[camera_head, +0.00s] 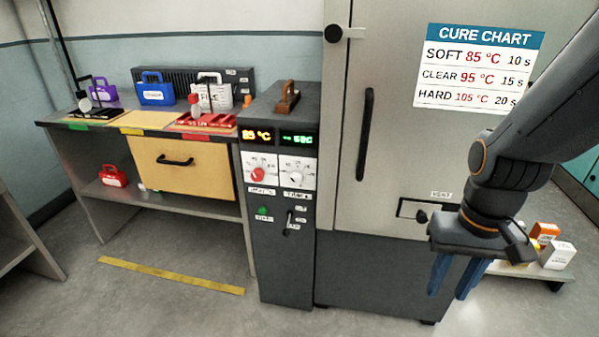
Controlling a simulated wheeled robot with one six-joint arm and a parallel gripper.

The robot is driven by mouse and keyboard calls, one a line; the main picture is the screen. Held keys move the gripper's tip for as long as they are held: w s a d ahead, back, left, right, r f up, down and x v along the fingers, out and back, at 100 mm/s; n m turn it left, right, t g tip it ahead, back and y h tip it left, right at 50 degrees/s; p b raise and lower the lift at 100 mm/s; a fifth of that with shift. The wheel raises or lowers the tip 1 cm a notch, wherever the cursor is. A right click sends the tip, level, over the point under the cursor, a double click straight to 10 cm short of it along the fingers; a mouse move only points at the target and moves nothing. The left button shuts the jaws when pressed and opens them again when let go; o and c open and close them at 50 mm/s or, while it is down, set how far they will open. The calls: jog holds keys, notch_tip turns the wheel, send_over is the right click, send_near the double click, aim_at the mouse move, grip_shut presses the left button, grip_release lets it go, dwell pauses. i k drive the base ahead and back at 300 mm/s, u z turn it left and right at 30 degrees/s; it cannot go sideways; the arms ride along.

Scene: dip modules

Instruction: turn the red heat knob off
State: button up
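The red heat knob (257,173) is on the front of the dark control cabinet (280,255), on a white dial plate at the left. The orange display (257,135) above it reads 85 °C. A white knob (296,171) sits to its right, under a green display (297,137). My gripper (455,276) is at the right, in front of the lower part of the big cabinet, pointing down, well away from the red knob. Its two blue fingers are apart with nothing seen between them.
The tall grey door (410,150) has a long vertical handle (365,134) between my gripper and the knobs. A green button (263,211) and a small lever (290,217) are below the knobs. The floor in front of the control cabinet is clear around a yellow strip (170,275).

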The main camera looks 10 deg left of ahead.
aim_at(257, 175)
jog(key=z, duration=0.1)
jog(key=i, duration=0.15)
jog(key=u, duration=1.25)
